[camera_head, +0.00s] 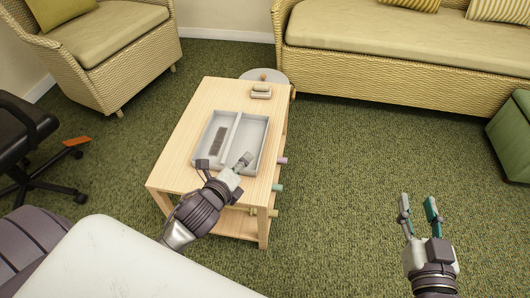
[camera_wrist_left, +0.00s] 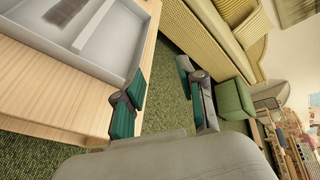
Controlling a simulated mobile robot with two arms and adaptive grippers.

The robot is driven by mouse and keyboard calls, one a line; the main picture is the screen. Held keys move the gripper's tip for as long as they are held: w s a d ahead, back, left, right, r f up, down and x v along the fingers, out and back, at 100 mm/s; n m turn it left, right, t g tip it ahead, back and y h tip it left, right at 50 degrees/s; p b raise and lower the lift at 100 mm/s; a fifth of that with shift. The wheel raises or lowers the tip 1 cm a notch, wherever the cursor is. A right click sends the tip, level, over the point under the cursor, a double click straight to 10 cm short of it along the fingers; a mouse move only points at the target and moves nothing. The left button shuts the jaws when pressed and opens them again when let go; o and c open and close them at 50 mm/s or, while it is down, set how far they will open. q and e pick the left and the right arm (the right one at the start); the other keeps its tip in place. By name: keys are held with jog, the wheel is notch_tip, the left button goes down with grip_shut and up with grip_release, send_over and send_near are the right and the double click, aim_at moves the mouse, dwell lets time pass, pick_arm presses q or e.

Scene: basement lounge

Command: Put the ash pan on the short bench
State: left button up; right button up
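A grey, shallow tray with a divider, probably the ash pan (camera_head: 248,119), lies on a low light-wood table (camera_head: 172,163). A dark ridged piece (camera_head: 219,140) lies in its left compartment. In the left wrist view the pan (camera_wrist_left: 117,42) fills the upper left. My left gripper (camera_head: 224,162) is open at the pan's near end; one finger appears by its corner, but contact is unclear. My right gripper (camera_head: 418,203) is open and empty over the carpet at right. The frames do not settle which piece is the short bench; a green block-shaped seat (camera_head: 512,137) stands at the far right.
Coloured pegs (camera_head: 277,187) stick out along the table's right side. A wicker sofa (camera_head: 390,65), armchair (camera_head: 105,50) and black chair (camera_head: 18,140) surround it. The carpet between table and green seat is clear.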

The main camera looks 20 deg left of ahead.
pick_arm(q)
jog(key=s+d+r+n+t+h, duration=0.2)
jog(key=s+d+r+n+h, duration=0.2)
jog(key=d+r+n, duration=0.7)
notch_tip(320, 180, up, 2)
jog(key=n, duration=0.9)
jog(key=shift+s+n+t, duration=0.25)
jog(key=shift+n+t, duration=0.15)
jog(key=shift+w, duration=0.1)
